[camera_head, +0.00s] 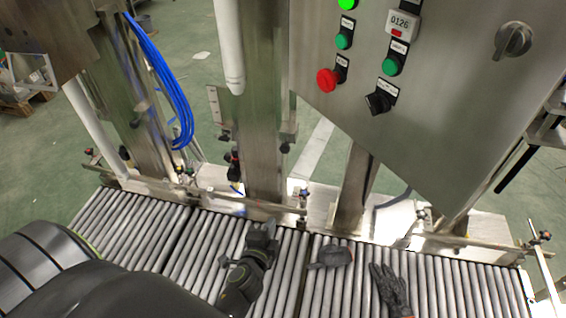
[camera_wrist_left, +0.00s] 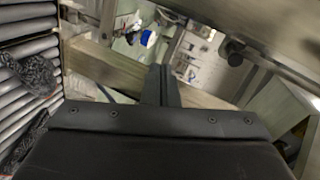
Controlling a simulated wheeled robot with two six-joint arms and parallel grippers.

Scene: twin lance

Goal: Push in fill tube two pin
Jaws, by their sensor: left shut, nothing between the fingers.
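A white fill tube (camera_head: 228,45) hangs in front of the middle steel column, and another white fill tube (camera_head: 92,125) hangs at the left. A small dark pin-like fitting (camera_head: 233,168) shows low by the middle column; I cannot tell for certain that it is pin two. My left gripper (camera_head: 268,229) is over the rollers just in front of the rail, apart from that fitting. In the left wrist view its fingers (camera_wrist_left: 161,84) are together and empty. Beyond them are a blue and white round part (camera_wrist_left: 148,38) and a dark knob (camera_wrist_left: 233,51). My right gripper is not in view.
A roller conveyor (camera_head: 205,235) runs along the front, with a metal rail (camera_head: 225,197) behind it. Dark gloves (camera_head: 390,288) lie on the rollers right of my left gripper. A steel control box (camera_head: 440,120) hangs at upper right. Blue hoses (camera_head: 165,85) hang at left.

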